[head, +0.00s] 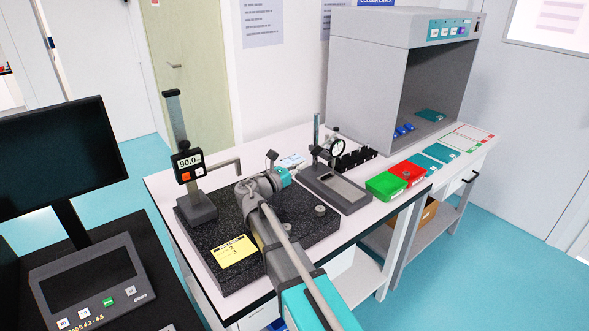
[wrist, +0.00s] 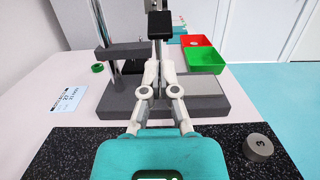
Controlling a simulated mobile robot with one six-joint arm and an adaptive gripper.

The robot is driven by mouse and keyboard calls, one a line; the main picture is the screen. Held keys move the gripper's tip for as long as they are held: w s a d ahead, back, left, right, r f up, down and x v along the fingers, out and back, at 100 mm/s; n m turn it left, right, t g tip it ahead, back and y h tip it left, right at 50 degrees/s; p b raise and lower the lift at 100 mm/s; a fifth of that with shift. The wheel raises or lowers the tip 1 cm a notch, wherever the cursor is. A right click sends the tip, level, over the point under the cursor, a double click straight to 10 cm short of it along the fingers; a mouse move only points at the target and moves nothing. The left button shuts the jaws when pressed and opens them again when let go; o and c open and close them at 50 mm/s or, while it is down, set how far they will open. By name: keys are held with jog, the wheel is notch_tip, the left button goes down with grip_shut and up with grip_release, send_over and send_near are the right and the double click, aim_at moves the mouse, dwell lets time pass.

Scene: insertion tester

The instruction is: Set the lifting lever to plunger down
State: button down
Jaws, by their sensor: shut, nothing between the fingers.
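The dial gauge stand (head: 340,190) is on the white bench, with a round dial (head: 337,147) and a slim post. In the wrist view its dark base (wrist: 120,100) lies across the middle, with a light plate (wrist: 205,84) on the right. A black blocky part (wrist: 160,25) is straight ahead, just beyond the fingertips; it may be the lever's end, but I cannot tell, nor whether it is up or down. My gripper (wrist: 159,52) is shut and empty, pointing at the stand; contact is unclear. It also shows in the head view (head: 294,172).
A black granite slab (head: 235,265) bears a height gauge (head: 185,165), a yellow note (head: 233,251) and grey cylinders, one marked 3 (wrist: 258,147). Green (head: 386,186) and red (head: 407,171) trays stand right of the stand.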

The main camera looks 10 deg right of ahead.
aim_at(324, 144)
jog(key=shift+p+x, duration=0.3)
jog(key=shift+x, duration=2.4)
jog(key=shift+d, duration=0.15)
